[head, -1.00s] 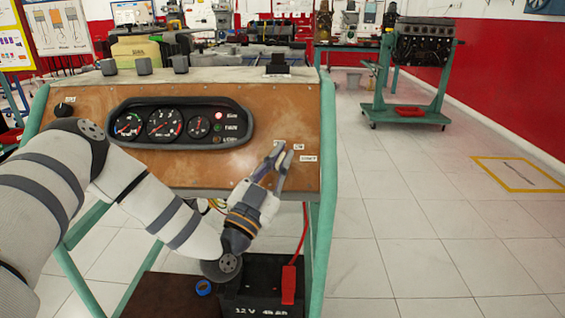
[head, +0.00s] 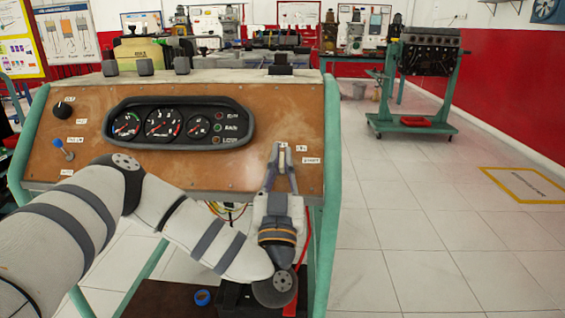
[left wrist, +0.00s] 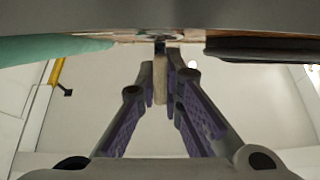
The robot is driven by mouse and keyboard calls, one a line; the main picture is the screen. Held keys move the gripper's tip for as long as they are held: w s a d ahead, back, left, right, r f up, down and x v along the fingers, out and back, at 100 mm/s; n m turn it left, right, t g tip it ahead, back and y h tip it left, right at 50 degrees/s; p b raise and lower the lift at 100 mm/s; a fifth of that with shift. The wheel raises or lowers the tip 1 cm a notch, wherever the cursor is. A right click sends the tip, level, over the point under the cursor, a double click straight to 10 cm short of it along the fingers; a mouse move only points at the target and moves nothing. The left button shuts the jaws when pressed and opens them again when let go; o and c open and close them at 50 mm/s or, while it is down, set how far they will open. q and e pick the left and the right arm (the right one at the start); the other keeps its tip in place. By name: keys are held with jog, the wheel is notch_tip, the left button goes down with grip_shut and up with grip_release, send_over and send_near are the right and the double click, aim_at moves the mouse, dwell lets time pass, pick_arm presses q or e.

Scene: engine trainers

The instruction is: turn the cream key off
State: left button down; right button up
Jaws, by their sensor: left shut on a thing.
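The cream key (head: 283,158) sits at the right part of the brown instrument panel (head: 165,172). My left gripper (head: 282,152) reaches up to the panel from below, with its two fingers closed on either side of the key. In the left wrist view the cream key (left wrist: 160,82) shows as a narrow upright piece between the purple-padded fingers of the left gripper (left wrist: 161,88). The fingers hide part of the key and its lock. My right gripper is in neither view.
The panel carries a gauge cluster (head: 178,124), a black knob (head: 62,110) and a blue-tipped lever (head: 60,145). A teal frame post (head: 332,140) stands just right of the key.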

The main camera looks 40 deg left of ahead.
pick_arm(q)
jog(key=c, duration=1.7)
grip_release()
jog(key=v, duration=1.2)
jog(key=shift+s, duration=0.1)
